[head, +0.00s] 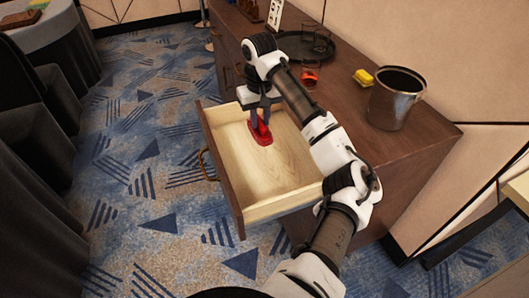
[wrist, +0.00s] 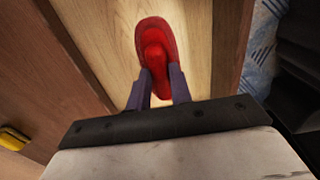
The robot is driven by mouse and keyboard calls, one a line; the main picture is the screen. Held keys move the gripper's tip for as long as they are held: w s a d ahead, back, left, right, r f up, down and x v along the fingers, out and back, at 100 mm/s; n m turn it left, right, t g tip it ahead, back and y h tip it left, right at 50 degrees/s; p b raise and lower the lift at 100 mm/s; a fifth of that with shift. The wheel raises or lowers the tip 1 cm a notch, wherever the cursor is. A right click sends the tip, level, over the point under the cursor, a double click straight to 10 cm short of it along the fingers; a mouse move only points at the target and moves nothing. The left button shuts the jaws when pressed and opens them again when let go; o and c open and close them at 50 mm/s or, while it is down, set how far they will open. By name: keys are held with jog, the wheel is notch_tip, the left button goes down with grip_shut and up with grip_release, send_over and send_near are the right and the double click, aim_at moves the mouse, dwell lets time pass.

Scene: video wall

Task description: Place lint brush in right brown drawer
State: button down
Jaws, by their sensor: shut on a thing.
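The lint brush is a red, rounded object (head: 262,134), seen inside the open brown drawer (head: 228,190) in the head view. It also shows in the wrist view (wrist: 154,45) against the pale wood of the drawer floor. My gripper (head: 260,118) points down into the drawer and is shut on the brush. Its two dark fingers (wrist: 158,88) meet the near end of the brush in the wrist view. I cannot tell whether the brush touches the drawer floor. The rest of the drawer is empty.
The brown cabinet top (head: 350,150) holds a metal bucket (head: 394,102), a yellow object (head: 363,78), a small red-orange item (head: 310,78) and a dark round tray (head: 312,45). Black-draped furniture (head: 45,110) stands at the left. Patterned carpet (head: 140,130) between is clear.

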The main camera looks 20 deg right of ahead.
notch_tip(320, 180, down, 12)
jog(key=shift+f+b, duration=0.1)
jog(key=shift+b, duration=0.8)
jog(key=shift+f, duration=1.35)
jog(key=shift+f, duration=0.15)
jog(key=c, duration=1.3)
grip_release()
jog(key=shift+o, duration=0.2)
notch_tip(320, 180, up, 12)
jog(key=shift+r+p, duration=0.2)
jog(key=shift+p, duration=0.5)
